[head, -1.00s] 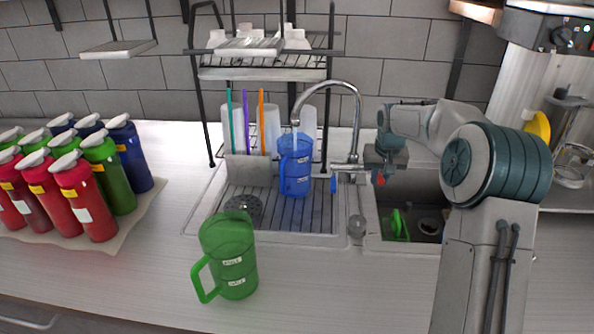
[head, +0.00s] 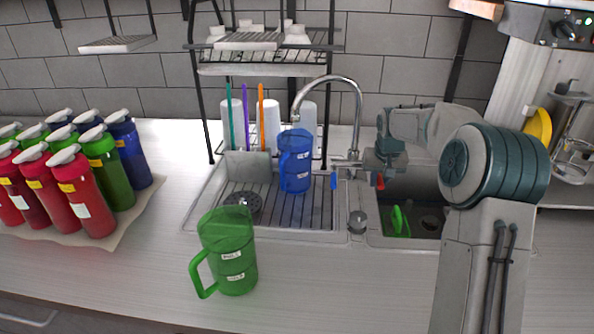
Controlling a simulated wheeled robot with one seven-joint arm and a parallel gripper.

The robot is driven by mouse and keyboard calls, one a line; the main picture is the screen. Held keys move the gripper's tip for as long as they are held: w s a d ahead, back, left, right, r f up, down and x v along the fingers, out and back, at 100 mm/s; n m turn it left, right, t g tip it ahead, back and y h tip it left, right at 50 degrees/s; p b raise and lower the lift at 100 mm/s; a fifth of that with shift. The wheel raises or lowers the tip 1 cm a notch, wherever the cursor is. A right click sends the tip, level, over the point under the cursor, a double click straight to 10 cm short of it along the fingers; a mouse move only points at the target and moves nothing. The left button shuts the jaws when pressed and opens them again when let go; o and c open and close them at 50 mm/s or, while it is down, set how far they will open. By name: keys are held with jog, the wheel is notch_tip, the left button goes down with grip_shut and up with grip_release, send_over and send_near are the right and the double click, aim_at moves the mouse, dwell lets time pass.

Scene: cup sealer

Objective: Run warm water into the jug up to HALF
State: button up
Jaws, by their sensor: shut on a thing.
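A blue jug (head: 296,166) stands upright in the ribbed drainer area of the sink, under the curved tap spout (head: 330,80). Its small labels are too small to read, and the water level inside cannot be made out. A red tap lever (head: 380,181) and a blue tap lever (head: 333,181) hang at the tap's base. My gripper (head: 384,168) is at the red lever, shut on it; its fingers are mostly hidden. No stream is visible between spout and jug. A green jug (head: 228,250) with two white labels stands on the front counter.
Several red, green and blue bottles (head: 95,190) stand on a mat at the left. A wire rack (head: 265,70) is behind the sink. The right basin (head: 430,222) holds a green item. The counter (head: 330,285) right of the green jug is clear.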

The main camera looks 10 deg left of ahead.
jog(key=o, duration=0.6)
jog(key=shift+a+f, duration=0.3)
jog(key=shift+a, duration=0.25)
jog(key=o, duration=0.3)
jog(key=shift+w+a+p, duration=0.15)
jog(key=shift+a+p, duration=0.05)
jog(key=shift+p, duration=0.1)
jog(key=shift+d, duration=0.5)
jog(key=shift+r, duration=0.15)
jog(key=p+v, duration=0.2)
jog(key=w+p+v, duration=0.1)
jog(key=p+v, duration=0.1)
jog(key=v, duration=0.1)
jog(key=w+p+v, duration=0.1)
jog(key=p+v, duration=0.1)
jog(key=shift+s+r, duration=0.2)
jog(key=shift+r, duration=0.35)
jog(key=shift+f, duration=0.1)
